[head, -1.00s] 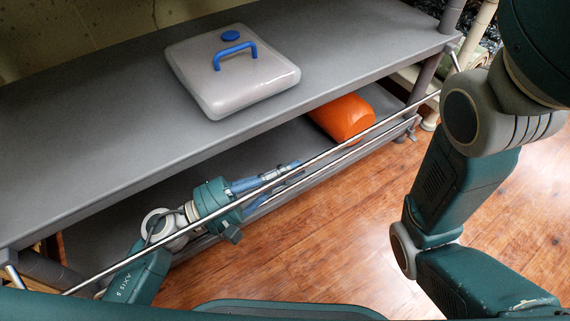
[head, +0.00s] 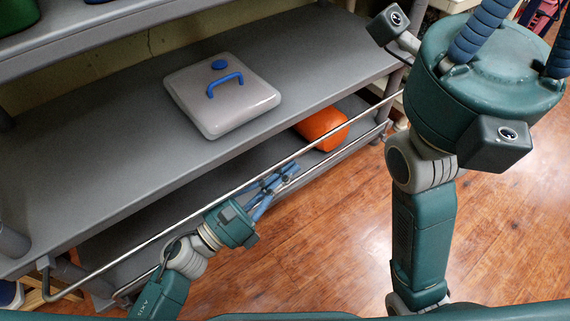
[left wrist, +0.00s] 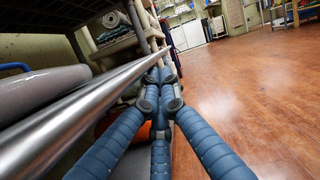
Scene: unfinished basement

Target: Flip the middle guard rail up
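The middle guard rail (head: 215,202) is a thin metal bar in front of the middle shelf (head: 120,150), held out on a bent end bracket. It sits a little below the shelf's front edge. My left gripper (head: 280,178) is just under and outside the bar, its blue fingers pointing right along it. In the left wrist view the bar (left wrist: 75,105) passes on the left of the fingers (left wrist: 163,75), which converge with nothing between them. Whether they touch the bar is unclear. My right gripper (head: 515,35) is raised at the upper right, its fingertips out of frame.
A grey box with a blue handle (head: 222,100) rests on the middle shelf. An orange rounded object (head: 322,125) lies on the shelf below, behind the bar. A lower rail (head: 345,150) runs by that shelf. The wooden floor (head: 335,235) in front is clear.

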